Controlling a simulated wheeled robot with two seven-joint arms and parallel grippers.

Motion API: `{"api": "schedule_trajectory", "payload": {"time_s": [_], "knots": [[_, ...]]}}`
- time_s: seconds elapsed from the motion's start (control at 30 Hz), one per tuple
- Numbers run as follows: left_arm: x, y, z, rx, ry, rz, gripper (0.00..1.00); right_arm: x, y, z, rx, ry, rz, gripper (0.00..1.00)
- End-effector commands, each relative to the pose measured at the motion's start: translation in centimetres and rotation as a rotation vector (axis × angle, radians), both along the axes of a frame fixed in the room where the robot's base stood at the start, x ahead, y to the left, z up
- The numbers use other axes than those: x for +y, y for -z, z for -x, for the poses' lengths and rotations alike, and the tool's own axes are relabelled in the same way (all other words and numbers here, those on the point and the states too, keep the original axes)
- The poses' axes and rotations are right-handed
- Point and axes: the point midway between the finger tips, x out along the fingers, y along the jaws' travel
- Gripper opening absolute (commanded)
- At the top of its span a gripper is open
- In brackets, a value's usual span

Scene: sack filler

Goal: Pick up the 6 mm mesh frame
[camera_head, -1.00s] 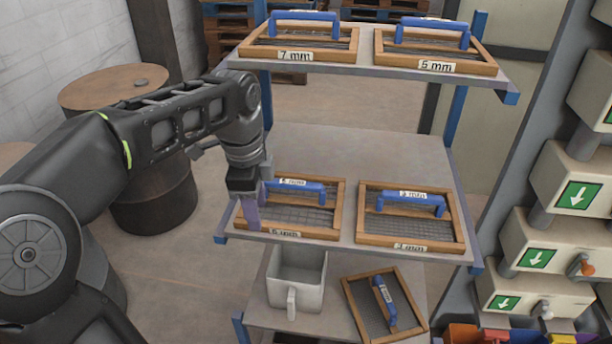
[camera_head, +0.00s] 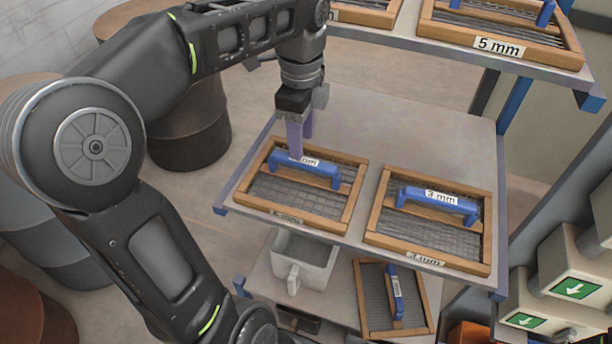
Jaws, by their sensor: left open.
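A wooden mesh frame (camera_head: 300,204) with a blue handle lies on the left of the middle shelf. It looks like the 6 mm one, but its top label is partly covered by my finger and its front label is blurred. My left gripper (camera_head: 301,145) points down over the frame's back edge. It is open and empty, with its purple fingers at the left part of the blue handle (camera_head: 305,168). I cannot tell whether the fingers touch the handle or straddle it. My right gripper is not in view.
A 3 mm frame (camera_head: 433,240) lies to the right on the same shelf (camera_head: 420,135). A 5 mm frame (camera_head: 500,48) and another frame stand on the top shelf. Below are a white scoop (camera_head: 303,259) and a tilted frame (camera_head: 366,300). Dispensers stand at right.

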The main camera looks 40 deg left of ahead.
Motion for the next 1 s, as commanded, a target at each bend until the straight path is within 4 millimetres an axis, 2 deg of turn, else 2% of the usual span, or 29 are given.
{"api": "schedule_trajectory", "payload": {"time_s": [0.2, 0.6, 0.9, 1.0], "knots": [[0.0, 2.4, 0.0, 0.002, -0.001, 0.000, 0.45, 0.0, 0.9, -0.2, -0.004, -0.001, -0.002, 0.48], [0.0, 2.8, -0.1, 0.001, -0.001, 0.000, 0.45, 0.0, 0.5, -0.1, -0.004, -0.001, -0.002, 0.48], [-0.3, 6.8, -0.3, 0.004, 0.000, 0.001, 0.45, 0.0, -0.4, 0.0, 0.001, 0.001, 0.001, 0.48], [-0.3, 7.5, -0.3, 0.002, 0.000, 0.001, 0.45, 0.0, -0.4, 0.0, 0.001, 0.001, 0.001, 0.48]]}}
